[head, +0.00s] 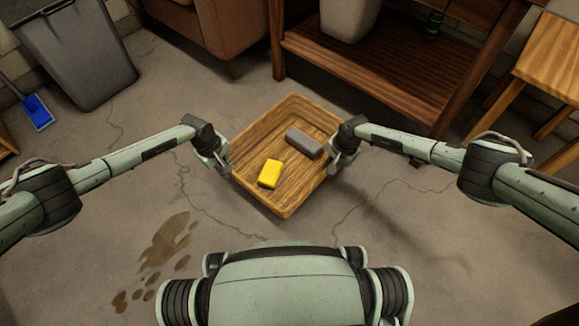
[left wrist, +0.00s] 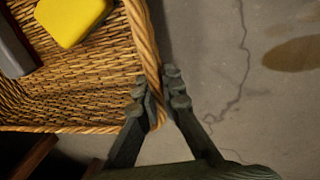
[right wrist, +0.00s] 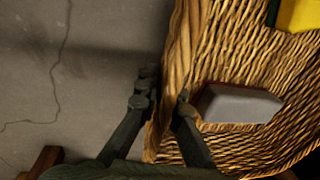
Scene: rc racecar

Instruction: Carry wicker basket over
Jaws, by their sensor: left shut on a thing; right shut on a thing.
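The wicker basket (head: 290,203) is a shallow tan tray in the middle of the head view, held above the concrete floor. A yellow block (head: 270,174) and a dark grey block (head: 304,143) lie inside it. My left gripper (head: 226,168) is shut on the basket's left rim; the left wrist view shows its fingers (left wrist: 164,95) on both sides of the wall. My right gripper (head: 338,162) is shut on the right rim; the right wrist view shows its fingers (right wrist: 166,98) straddling the wall. The basket looks roughly level.
A wooden shelf unit (head: 370,85) stands behind the basket on the right, with a wooden stool (head: 550,60) beyond. A brown armchair (head: 232,30), a grey bin (head: 78,55) and a blue dustpan (head: 38,112) are at the back left. A brown stain (head: 165,242) marks open floor at front left.

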